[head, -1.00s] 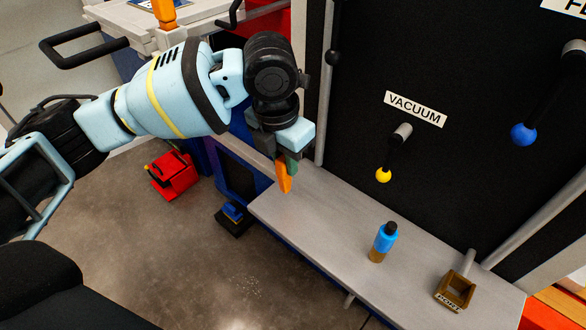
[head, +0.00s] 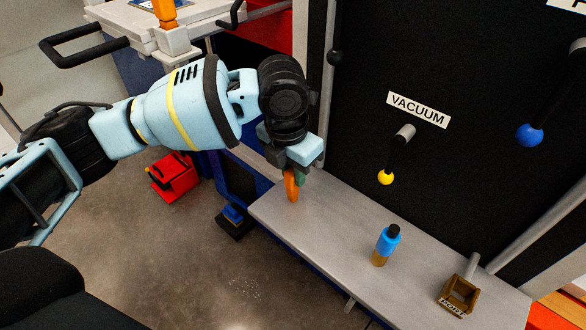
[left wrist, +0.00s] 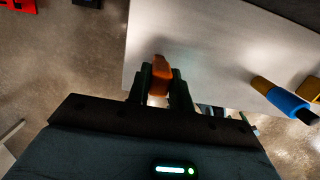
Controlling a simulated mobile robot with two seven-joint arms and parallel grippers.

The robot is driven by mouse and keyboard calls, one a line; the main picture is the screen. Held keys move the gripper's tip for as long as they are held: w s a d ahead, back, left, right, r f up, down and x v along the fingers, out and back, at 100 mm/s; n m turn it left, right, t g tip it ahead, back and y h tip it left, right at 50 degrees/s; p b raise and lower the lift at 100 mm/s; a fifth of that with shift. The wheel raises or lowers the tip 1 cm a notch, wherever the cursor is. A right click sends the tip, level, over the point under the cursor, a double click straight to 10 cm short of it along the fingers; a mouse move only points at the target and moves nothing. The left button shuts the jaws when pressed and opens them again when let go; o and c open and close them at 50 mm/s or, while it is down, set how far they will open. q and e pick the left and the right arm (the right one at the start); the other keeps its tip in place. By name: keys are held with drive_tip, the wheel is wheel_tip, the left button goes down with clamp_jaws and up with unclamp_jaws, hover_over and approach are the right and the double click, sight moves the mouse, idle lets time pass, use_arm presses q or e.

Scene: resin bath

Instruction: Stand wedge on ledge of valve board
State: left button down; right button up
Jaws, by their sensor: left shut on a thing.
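The orange wedge (head: 291,187) is held in my left gripper (head: 297,175), which is shut on it and points down at the left end of the ledge. The wedge also shows between the two dark fingers in the left wrist view (left wrist: 159,78). The grey ledge (head: 335,225) runs along the foot of the black valve board (head: 440,160). The wedge's lower end is over the ledge near its left end; I cannot tell whether it touches. My right gripper is not in view.
A valve lever with a yellow knob (head: 385,178) sticks out under the VACUUM label (head: 418,109). The ledge between wedge and bottle is clear.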

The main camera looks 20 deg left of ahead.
use_arm(q)
drive_tip(key=c, duration=1.3)
unclamp_jaws()
drive_tip(key=shift+f, duration=0.1)
drive_tip(key=shift+o, duration=0.2)
wheel_tip(320, 180, up, 12)
drive_tip(key=s+p, duration=0.1)
drive_tip(key=p, duration=0.1)
drive_tip(key=shift+s+a, duration=0.2)
drive_tip(key=shift+a, duration=0.05)
